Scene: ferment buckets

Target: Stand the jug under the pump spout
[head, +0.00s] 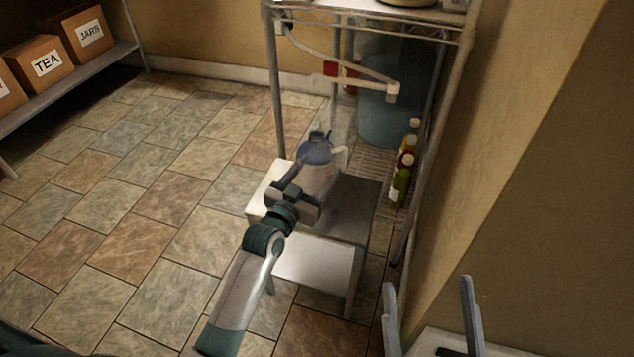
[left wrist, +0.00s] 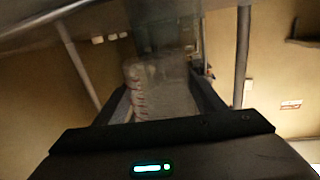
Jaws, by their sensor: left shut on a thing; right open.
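The pale pump spout (head: 393,92) hangs at the rack, behind and right of the jug in the picture. My right gripper (head: 428,287) is open and empty at the lower right.
A wire rack (head: 440,120) stands behind the stool, its posts close by. On its lower shelf are a large blue bucket (head: 385,125) and several bottles (head: 402,175). A wall closes off the right. Boxes (head: 48,62) sit on a shelf at far left; the tiled floor between is clear.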

